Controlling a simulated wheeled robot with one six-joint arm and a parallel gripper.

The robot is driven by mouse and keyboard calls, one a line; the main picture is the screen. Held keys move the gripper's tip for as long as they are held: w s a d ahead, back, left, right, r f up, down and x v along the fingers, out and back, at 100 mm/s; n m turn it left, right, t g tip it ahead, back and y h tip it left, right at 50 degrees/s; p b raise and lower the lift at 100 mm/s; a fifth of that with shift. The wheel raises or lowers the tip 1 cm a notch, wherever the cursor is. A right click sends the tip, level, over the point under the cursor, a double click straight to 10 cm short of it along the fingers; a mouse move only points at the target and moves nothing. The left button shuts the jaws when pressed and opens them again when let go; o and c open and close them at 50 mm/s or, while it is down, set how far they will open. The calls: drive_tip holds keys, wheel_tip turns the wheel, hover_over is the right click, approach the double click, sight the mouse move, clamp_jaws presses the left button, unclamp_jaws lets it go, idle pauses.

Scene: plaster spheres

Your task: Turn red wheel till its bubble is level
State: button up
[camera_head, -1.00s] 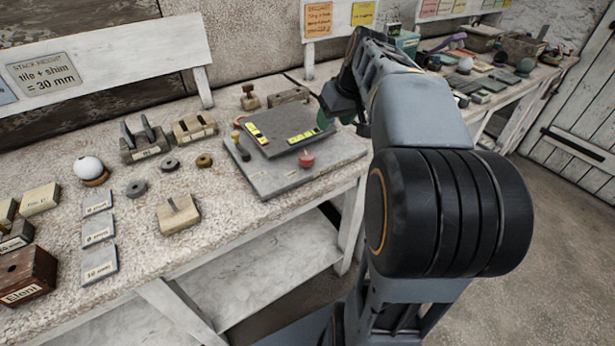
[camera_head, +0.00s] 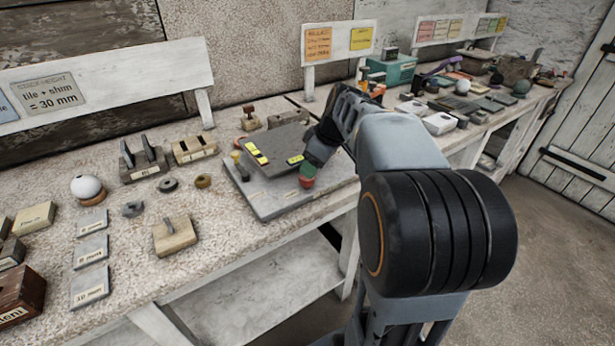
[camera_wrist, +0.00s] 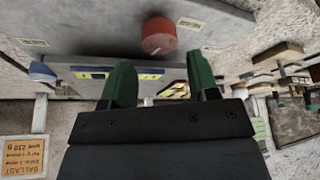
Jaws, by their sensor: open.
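The red wheel (camera_head: 306,183) is a small round knob at the front edge of the dark levelling plate (camera_head: 280,149). In the wrist view the red wheel (camera_wrist: 158,36) lies beyond and between my green fingertips, with a visible gap. My gripper (camera_head: 309,168) is open and empty, just above the wheel; both fingers also show in the wrist view (camera_wrist: 161,76). Two yellow bubble vials are on the plate, one on the left (camera_head: 256,153) and one on the right (camera_head: 295,159), partly beside my gripper. Bubble positions are too small to tell.
A grey base slab (camera_head: 270,206) lies under the plate. A yellow-topped knob (camera_head: 236,156) stands at its left. A wooden block with a fin (camera_head: 174,235), grey tiles (camera_head: 91,251) and a white sphere (camera_head: 87,187) lie to the left. The bench's front edge is close.

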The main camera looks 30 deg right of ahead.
sight(307, 181)
drive_tip(key=shift+x, duration=2.3)
drive_tip(key=c, duration=0.7)
drive_tip(key=shift+o, duration=0.2)
drive_tip(key=shift+m, duration=0.3)
